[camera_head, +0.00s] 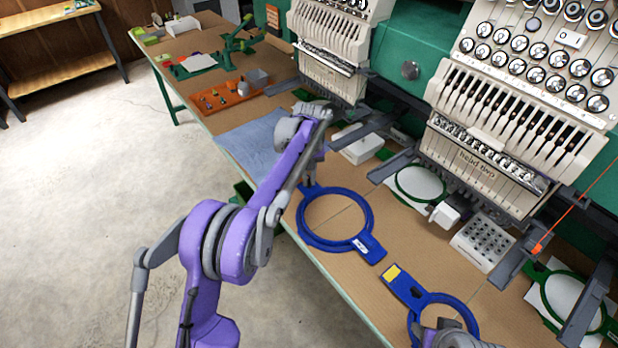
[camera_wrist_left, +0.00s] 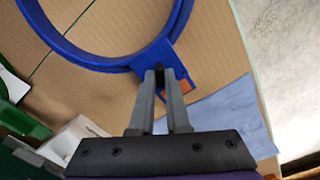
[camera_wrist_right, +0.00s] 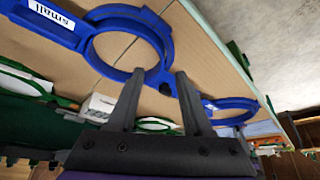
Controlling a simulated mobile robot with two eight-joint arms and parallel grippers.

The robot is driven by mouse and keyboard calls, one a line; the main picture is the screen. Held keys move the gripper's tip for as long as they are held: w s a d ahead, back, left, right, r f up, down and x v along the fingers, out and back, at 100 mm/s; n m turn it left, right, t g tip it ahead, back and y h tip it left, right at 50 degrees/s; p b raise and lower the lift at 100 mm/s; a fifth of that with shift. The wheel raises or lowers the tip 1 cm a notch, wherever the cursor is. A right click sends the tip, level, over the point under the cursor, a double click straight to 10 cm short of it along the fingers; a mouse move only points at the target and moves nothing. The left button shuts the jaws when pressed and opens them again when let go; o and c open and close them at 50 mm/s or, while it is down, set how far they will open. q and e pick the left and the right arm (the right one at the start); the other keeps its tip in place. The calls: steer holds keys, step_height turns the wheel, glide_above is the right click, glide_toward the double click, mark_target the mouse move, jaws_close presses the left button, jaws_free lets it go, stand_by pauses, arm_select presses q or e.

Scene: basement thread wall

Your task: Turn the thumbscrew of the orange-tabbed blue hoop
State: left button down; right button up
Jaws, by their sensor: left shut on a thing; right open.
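The orange-tabbed blue hoop (camera_head: 369,208) lies flat on the table in the head view. Its orange patch (camera_wrist_left: 181,86) shows beside my left fingertips in the left wrist view. My left gripper (camera_wrist_left: 157,73) points down at the hoop's clamp end, its fingers nearly together on the small dark thumbscrew, mostly hidden between them. In the head view my left gripper (camera_head: 309,183) is at the hoop's far-left edge. My right gripper (camera_wrist_right: 160,73) is open near the screw end (camera_wrist_right: 166,88) of a second blue hoop (camera_wrist_right: 92,50), with nothing seen held between its fingers.
The second hoop has a yellow tab (camera_head: 392,271) and lies nearer on the table. A blue cloth (camera_head: 250,148) lies beyond my left arm. Embroidery machines (camera_head: 485,150) with green hoops (camera_head: 420,183) line the right side. A white button box (camera_head: 482,242) stands there.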

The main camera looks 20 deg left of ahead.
mark_target(309, 181)
arm_select(q)
steer(key=c, duration=0.9)
jaws_free()
steer(key=shift+r, duration=0.1)
step_height(309, 181, up, 11)
steer(key=shift+f+p, duration=0.15)
steer(key=shift+p, duration=0.3)
